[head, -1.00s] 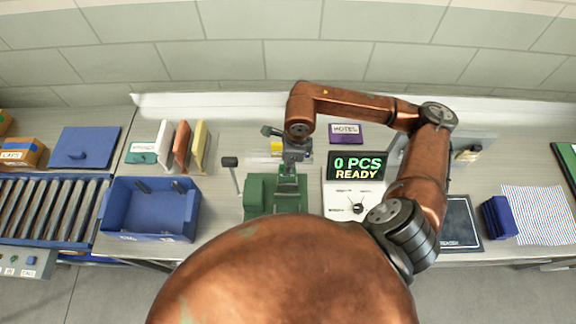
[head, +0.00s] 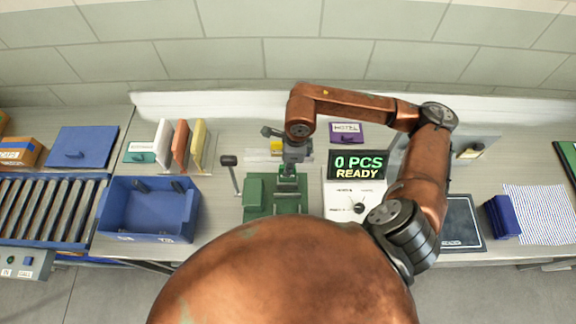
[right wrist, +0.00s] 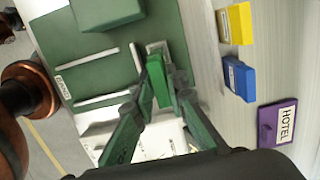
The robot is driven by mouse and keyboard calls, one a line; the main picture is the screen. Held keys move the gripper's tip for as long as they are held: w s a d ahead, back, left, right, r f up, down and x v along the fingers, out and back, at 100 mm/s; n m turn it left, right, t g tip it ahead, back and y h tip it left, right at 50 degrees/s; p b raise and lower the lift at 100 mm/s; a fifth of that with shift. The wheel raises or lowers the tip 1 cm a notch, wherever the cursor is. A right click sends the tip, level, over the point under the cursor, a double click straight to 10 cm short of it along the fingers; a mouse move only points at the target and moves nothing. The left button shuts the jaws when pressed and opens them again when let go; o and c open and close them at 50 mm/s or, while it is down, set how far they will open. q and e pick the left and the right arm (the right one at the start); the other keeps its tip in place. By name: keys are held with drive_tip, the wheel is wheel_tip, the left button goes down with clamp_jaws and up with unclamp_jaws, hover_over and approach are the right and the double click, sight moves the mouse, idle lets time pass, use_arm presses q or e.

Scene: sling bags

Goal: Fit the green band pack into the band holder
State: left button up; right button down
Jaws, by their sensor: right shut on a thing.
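The green band pack (right wrist: 158,82) is between the fingertips of my right gripper (right wrist: 160,96), which is shut on it. The pack stands at a small pale frame, probably the band holder (right wrist: 157,48), on the green machine. Whether the pack is inside the frame or just above it, I cannot tell. In the head view my right gripper (head: 290,167) points down over the back of the green machine (head: 254,195), and its fingers mostly hide the pack. My left gripper is not in view.
A yellow block (right wrist: 234,24) and a blue block (right wrist: 239,79) lie beside the machine, near the purple HOTEL block (right wrist: 279,122). A display (head: 355,165) reads "0 PCS READY". A blue bin (head: 150,210) and upright coloured boards (head: 180,146) stand to the left.

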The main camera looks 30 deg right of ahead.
drive_tip(key=shift+f+b, duration=2)
drive_tip(key=shift+f, duration=0.25)
drive_tip(key=c, duration=1.8)
unclamp_jaws()
drive_tip(key=shift+r, duration=0.1)
drive_tip(key=r, duration=0.4)
drive_tip(key=d+r, duration=0.1)
drive_tip(key=r, duration=0.6)
drive_tip(key=shift+s+d+r, duration=0.15)
drive_tip(key=shift+s+r, duration=0.25)
